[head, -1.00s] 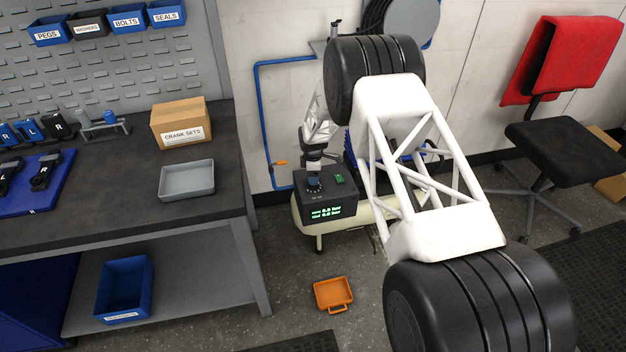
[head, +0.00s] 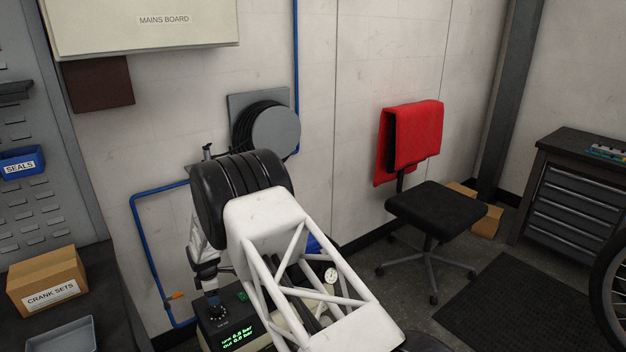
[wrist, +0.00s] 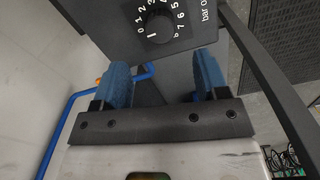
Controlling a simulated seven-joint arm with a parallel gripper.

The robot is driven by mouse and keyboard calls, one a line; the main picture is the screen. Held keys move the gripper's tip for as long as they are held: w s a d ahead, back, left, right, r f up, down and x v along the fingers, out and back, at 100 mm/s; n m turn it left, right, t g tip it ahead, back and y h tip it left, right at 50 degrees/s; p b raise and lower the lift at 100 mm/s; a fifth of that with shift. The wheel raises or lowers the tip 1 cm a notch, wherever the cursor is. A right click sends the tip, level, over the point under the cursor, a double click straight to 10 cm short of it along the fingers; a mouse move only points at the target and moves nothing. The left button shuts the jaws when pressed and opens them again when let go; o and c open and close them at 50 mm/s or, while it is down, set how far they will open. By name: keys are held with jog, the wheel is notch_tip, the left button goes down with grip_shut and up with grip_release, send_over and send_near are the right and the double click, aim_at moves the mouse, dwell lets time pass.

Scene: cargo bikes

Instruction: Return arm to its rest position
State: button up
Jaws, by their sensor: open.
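My gripper (wrist: 163,82) is open in the wrist view, its two blue finger pads apart with nothing between them. A black regulator box (wrist: 110,14) with a numbered dial knob (wrist: 158,26) lies just beyond the fingertips. In the head view my gripper (head: 210,297) points down over the same box, close to its knob. The box's green display (head: 238,335) is lit, with small text. Whether the fingertips touch the box cannot be told. My white lattice arm with black joints reaches across the lower middle and hides part of the equipment behind it.
A blue pipe (head: 139,240) with an orange lever runs along the wall beside my arm. A hose reel (head: 272,130) hangs behind my upper joint. A chair (head: 437,208) with a red cloth stands to the right. A workbench with a crank sets box (head: 48,280) is left.

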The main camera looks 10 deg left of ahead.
jog(key=w+d+r+m, duration=0.3)
jog(key=d+r, duration=0.6)
jog(key=r, duration=0.3)
jog(key=s+d+r+m, duration=0.3)
jog(key=d+r, duration=0.6)
jog(key=d, duration=0.1)
jog(key=s+d+r+m+t, duration=0.1)
jog(key=s+d+r+m, duration=0.15)
jog(key=d+r, duration=0.7)
jog(key=s+d+r+m, duration=0.3)
jog(key=d+r, duration=0.5)
jog(key=d, duration=0.3)
jog(key=s+d+r+m+t, duration=0.1)
jog(key=s+d+r+m, duration=0.4)
jog(key=s+d, duration=0.7)
jog(key=s+d+r+m, duration=0.5)
jog(key=s+d, duration=0.6)
jog(key=s, duration=0.2)
jog(key=s+d+f+m, duration=0.1)
jog(key=s+d+m, duration=0.2)
jog(key=s, duration=0.9)
jog(key=shift+d+f+t, duration=0.3)
jog(key=shift+d, duration=0.4)
